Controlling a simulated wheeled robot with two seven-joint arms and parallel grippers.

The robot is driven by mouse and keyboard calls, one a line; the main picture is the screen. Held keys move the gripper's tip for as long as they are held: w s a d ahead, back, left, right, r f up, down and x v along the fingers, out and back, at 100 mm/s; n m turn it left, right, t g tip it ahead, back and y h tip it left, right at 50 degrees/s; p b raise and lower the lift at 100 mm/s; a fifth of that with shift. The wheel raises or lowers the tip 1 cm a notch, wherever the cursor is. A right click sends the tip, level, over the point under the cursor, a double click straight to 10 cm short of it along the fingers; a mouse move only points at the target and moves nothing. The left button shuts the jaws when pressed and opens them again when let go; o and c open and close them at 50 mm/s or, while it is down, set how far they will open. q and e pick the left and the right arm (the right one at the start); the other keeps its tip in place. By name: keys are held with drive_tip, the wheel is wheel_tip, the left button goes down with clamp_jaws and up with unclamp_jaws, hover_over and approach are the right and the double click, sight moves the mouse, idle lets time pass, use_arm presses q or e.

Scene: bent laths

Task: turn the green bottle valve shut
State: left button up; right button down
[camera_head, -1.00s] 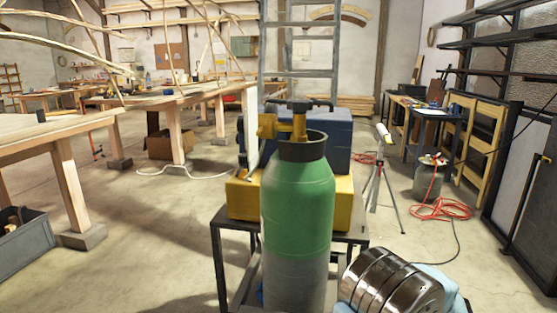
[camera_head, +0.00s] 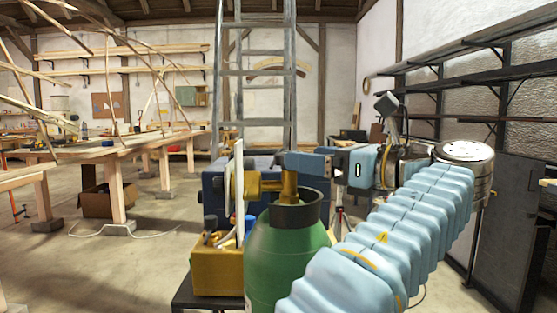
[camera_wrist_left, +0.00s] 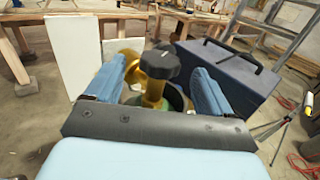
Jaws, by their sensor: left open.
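The green bottle (camera_head: 285,250) stands upright in the lower middle of the head view, with a dark collar round its neck. Its brass valve (camera_head: 289,187) rises from the collar, with a brass fitting pointing left. In the left wrist view the valve's black knob (camera_wrist_left: 161,63) sits between the two blue fingers of my left gripper (camera_wrist_left: 158,75). The fingers are open, one on each side, with gaps visible. In the head view my left gripper (camera_head: 298,163) is at the valve top and hides most of the knob. My right gripper is not in view.
A yellow box (camera_head: 217,270) with small items stands left of the bottle, beside a white upright panel (camera_head: 234,190). A dark blue case (camera_wrist_left: 228,75) stands close behind. A metal ladder (camera_head: 255,90) is further back.

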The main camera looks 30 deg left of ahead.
sight(281, 154)
use_arm(q)
drive_tip(key=a, duration=0.5)
drive_tip(key=w+a, duration=0.1)
drive_tip(key=a, duration=0.1)
drive_tip(key=shift+a, duration=0.2)
drive_tip(key=c, duration=1)
